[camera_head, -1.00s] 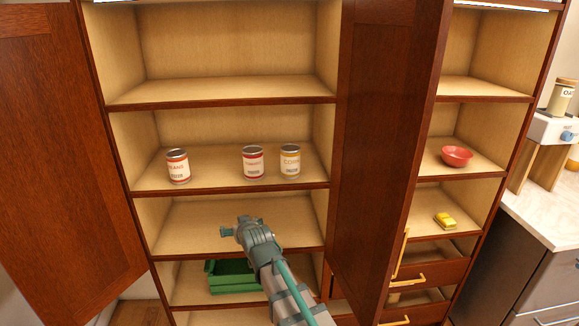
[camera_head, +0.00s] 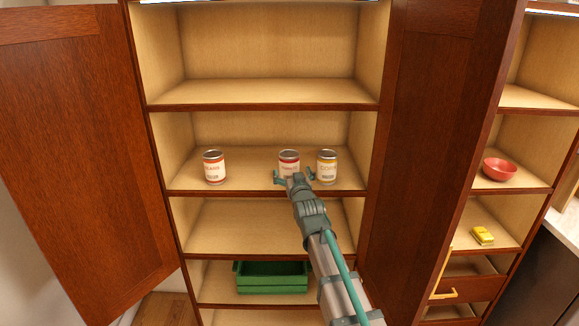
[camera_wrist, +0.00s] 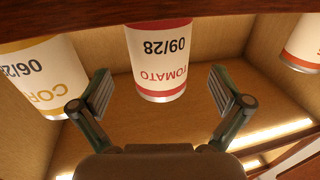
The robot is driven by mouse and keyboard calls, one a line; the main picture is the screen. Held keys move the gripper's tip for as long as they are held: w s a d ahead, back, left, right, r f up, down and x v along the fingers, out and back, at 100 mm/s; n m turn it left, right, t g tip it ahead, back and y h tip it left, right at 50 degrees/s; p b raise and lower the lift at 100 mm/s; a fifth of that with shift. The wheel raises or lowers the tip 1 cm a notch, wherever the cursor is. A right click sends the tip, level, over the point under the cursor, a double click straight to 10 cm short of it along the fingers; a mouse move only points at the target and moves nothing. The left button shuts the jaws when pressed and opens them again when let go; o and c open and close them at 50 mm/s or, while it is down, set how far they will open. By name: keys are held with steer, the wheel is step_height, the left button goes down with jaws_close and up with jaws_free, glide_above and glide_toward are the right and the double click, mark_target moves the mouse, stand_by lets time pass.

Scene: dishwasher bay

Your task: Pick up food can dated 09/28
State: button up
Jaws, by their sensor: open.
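The tomato can (camera_head: 289,162) with a red band stands upright on the cabinet's middle shelf, between two other cans. In the wrist view the tomato can (camera_wrist: 160,62) appears upside down, and its label reads TOMATO and 09/28. My gripper (camera_head: 294,176) is in front of this can at the shelf edge. In the wrist view my gripper (camera_wrist: 168,92) has its two fingers spread, with the can ahead between them and nothing held. The can's lower front is partly hidden by my gripper in the head view.
A yellow-labelled corn can (camera_head: 327,167) stands close to the right, dated 06/2-something in the wrist view (camera_wrist: 40,80). A red-labelled can (camera_head: 214,167) stands further left. Open doors flank the shelves.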

mark_target(291, 169)
steer(key=p+x, duration=0.2)
steer(key=x, duration=0.2)
steer(key=shift+w+r, duration=0.1)
steer(key=shift+w+a, duration=0.1)
steer(key=shift+w, duration=0.4)
steer(key=c, duration=1.5)
steer(key=shift+c, duration=0.8)
